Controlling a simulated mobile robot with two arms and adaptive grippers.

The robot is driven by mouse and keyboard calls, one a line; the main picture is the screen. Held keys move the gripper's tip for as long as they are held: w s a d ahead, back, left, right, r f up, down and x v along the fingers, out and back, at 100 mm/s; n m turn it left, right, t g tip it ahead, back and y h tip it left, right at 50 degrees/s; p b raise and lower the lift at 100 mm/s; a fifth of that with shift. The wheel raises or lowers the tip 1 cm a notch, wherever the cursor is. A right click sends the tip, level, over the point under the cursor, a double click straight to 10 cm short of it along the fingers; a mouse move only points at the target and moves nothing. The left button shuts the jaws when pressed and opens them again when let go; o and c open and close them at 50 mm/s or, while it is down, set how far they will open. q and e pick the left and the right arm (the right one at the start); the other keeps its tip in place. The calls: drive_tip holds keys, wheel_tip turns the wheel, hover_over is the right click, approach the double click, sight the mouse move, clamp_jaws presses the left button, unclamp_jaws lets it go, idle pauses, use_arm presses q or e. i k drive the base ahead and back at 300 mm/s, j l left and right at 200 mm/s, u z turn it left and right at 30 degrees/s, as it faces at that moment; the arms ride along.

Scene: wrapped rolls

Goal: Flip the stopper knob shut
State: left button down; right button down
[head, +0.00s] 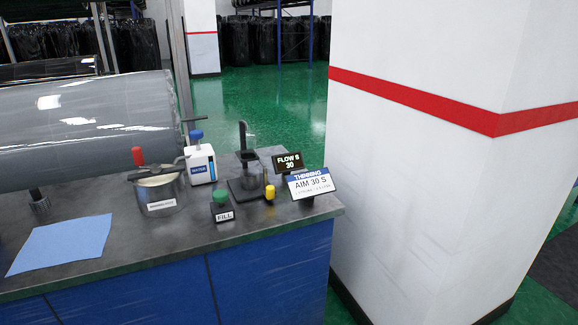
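A small yellow knob (270,191), which looks like the stopper knob, stands at the front right of a dark flow-cup stand (243,189) on the grey worktop. A thin yellow-black piece rises just above the knob. Whether the stopper is open or shut is too small to tell. The stand holds a clear cup (250,158) with a dark upright behind it. A display (289,162) reads "FLOW S 30", and a sign (311,182) reads "THINNING AIM 30 S". Neither gripper shows in the head view.
A green FILL button (221,199) stands left of the knob. A metal pot (161,194) with a red-handled tool and a white blue-capped container (200,163) are farther left. A blue cloth (62,243) lies front left, below a large wrapped roll (85,115). A white pillar (420,170) stands right.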

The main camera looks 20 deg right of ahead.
sight(269, 191)
drive_tip(key=i+j+z, duration=0.2)
drive_tip(key=i, duration=0.2)
drive_tip(key=i+z, duration=0.2)
drive_tip(key=i, duration=0.25)
drive_tip(key=i+j+z, duration=0.15)
drive_tip(key=i+j, duration=0.1)
drive_tip(key=i, duration=0.1)
